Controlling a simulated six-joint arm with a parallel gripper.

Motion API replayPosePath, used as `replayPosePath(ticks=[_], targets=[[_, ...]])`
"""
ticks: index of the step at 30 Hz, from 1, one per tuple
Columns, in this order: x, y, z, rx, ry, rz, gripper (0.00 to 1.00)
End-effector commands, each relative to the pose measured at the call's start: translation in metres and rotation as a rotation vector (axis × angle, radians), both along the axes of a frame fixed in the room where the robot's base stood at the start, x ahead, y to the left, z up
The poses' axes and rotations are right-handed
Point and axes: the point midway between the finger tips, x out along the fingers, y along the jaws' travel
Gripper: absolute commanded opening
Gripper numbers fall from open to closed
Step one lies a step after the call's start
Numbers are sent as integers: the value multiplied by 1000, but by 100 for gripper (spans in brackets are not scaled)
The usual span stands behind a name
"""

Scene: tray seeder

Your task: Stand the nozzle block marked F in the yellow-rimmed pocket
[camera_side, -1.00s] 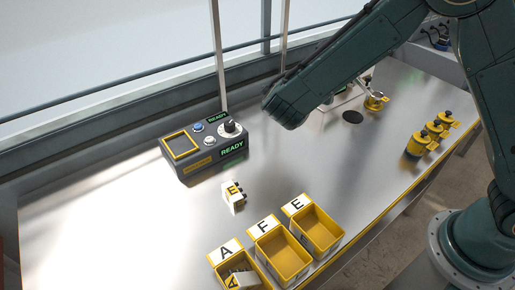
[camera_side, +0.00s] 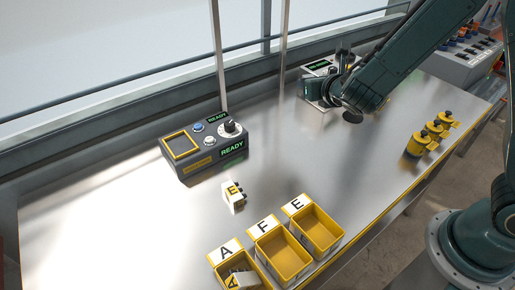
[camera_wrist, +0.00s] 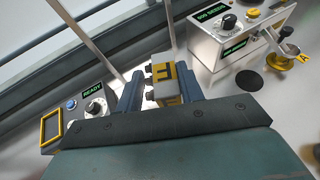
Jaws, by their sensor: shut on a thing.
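My gripper (camera_wrist: 160,92) is shut on a block (camera_wrist: 162,70) with a yellow face and a dark letter, seen turned and partly cut off by the fingers. I take it for the F block, since the E block (camera_side: 233,196) lies on the table and the A block (camera_side: 243,279) is in the A bin. The yellow-rimmed pocket (camera_side: 181,146) is an empty square on the dark READY box; it also shows at the lower left of the wrist view (camera_wrist: 50,127). In the side view my arm's end is at the back right, well away from the pocket, and the fingers are hidden.
Yellow bins A (camera_side: 220,264), F (camera_side: 281,258) and E (camera_side: 319,232) stand at the front.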

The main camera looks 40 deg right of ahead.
Motion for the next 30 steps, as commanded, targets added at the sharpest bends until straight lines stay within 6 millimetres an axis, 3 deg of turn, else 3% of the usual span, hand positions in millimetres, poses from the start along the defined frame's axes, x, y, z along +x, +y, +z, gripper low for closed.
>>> replayPosePath(ticks=[9, 30], targets=[[-6, 4, 3, -1, -1, 86, 8], [-6, 4, 3, -1, -1, 84, 8]])
